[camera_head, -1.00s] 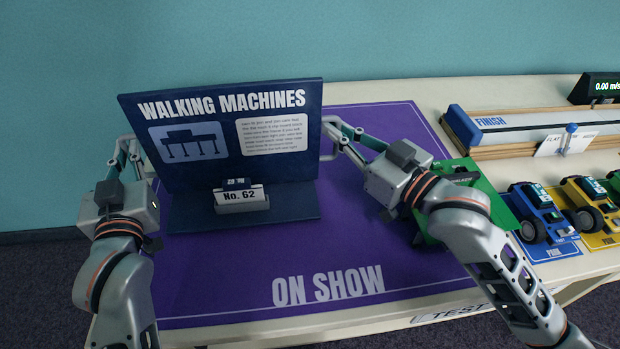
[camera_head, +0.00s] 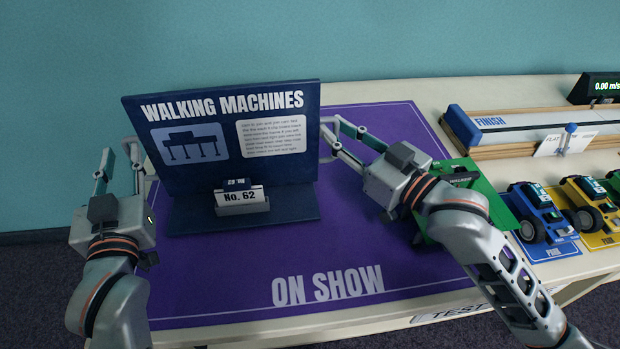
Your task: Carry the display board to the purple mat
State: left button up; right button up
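The dark blue display board (camera_head: 228,164), headed "WALKING MACHINES", stands upright on its foot on the purple mat (camera_head: 400,270), towards its back left. A pale handle sticks out on each side of the board. My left gripper (camera_head: 121,162) is open at the left handle, its fingers spread apart. My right gripper (camera_head: 335,132) is at the right handle with a gap between its fingers; it looks open, with the handle partly hidden by the fingers.
Blue (camera_head: 538,212) and yellow (camera_head: 590,205) toy vehicles stand further right. A test track (camera_head: 520,125) with a speed display (camera_head: 600,88) lies behind them. The mat's front is clear.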

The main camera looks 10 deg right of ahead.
pick_arm(q)
jog(key=shift+d+f+v, duration=0.15)
jog(key=shift+f+v, duration=0.05)
jog(key=shift+v, duration=1.2)
jog(key=shift+d+f+v, duration=0.1)
jog(key=shift+f+v, duration=0.1)
jog(key=shift+v, duration=1.2)
pick_arm(e)
jog(key=v, duration=0.8)
pick_arm(q)
jog(key=shift+w, duration=0.1)
pick_arm(e)
jog(key=shift+w+a, duration=0.1)
jog(key=x, duration=0.7)
jog(key=shift+w, duration=0.1)
jog(key=shift+w+a, duration=0.3)
pick_arm(q)
jog(key=shift+w+a+r+n, duration=0.1)
jog(key=shift+w+a, duration=0.1)
jog(key=shift+w, duration=0.45)
jog(key=shift+w+a+n, duration=0.1)
jog(key=shift+w+a, duration=0.05)
jog(key=shift+w, duration=0.45)
jog(key=shift+w+a+r+n, duration=0.1)
jog(key=shift+w+a, duration=0.1)
jog(key=shift+w, duration=0.45)
pick_arm(e)
jog(key=shift+s, duration=0.1)
